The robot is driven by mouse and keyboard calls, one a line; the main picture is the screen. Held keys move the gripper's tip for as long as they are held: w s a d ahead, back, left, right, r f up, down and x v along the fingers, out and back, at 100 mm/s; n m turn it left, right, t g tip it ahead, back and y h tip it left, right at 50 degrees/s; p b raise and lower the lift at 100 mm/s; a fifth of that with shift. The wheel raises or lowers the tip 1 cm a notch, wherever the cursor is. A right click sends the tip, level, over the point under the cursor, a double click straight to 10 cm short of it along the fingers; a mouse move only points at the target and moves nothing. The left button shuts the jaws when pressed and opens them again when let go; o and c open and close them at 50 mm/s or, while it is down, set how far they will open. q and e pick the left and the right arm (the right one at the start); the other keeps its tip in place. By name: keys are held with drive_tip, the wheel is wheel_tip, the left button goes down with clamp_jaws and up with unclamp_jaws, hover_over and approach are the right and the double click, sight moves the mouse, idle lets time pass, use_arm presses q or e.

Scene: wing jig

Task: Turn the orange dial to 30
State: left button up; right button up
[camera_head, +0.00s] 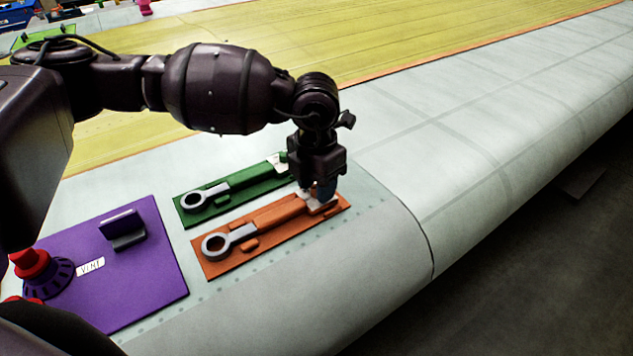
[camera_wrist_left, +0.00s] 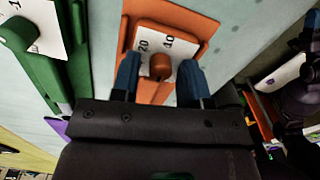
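The orange fixture (camera_head: 275,236) lies on the pale wing skin, with a grey ring-ended wrench (camera_head: 216,246) at its left part. Its orange dial (camera_wrist_left: 161,67) shows in the left wrist view as a small knob on a white plate (camera_wrist_left: 150,44) with the marks 20 and 40. Which mark the dial points to, I cannot tell. My left gripper (camera_head: 320,190) points down over the right end of the fixture and hides the dial in the head view. In the left wrist view its blue fingertips (camera_wrist_left: 158,80) stand apart, on either side of the dial, with gaps visible.
A green fixture (camera_head: 235,188) with its own wrench lies just behind; its green dial (camera_wrist_left: 19,34) shows in the wrist view. A purple panel (camera_head: 150,262) with a red knob (camera_head: 33,263) stands to the left. The wing surface to the right is clear.

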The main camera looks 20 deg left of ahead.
use_arm(q)
clamp_jaws()
drive_tip(key=shift+f+m+b, duration=0.15)
drive_tip(key=shift+m+b, duration=0.75)
drive_tip(key=shift+b, duration=0.15)
drive_tip(key=shift+m+b, duration=0.8)
drive_tip(key=shift+m, duration=0.2)
drive_tip(key=shift+m+b, duration=0.55)
drive_tip(key=shift+m, duration=0.35)
drive_tip(key=shift+r, duration=0.2)
use_arm(e)
wheel_tip(320, 180, down, 6)
drive_tip(key=s, duration=0.1)
drive_tip(key=shift+s+d, duration=0.15)
drive_tip(key=shift+s, duration=0.15)
drive_tip(key=shift+f, duration=0.1)
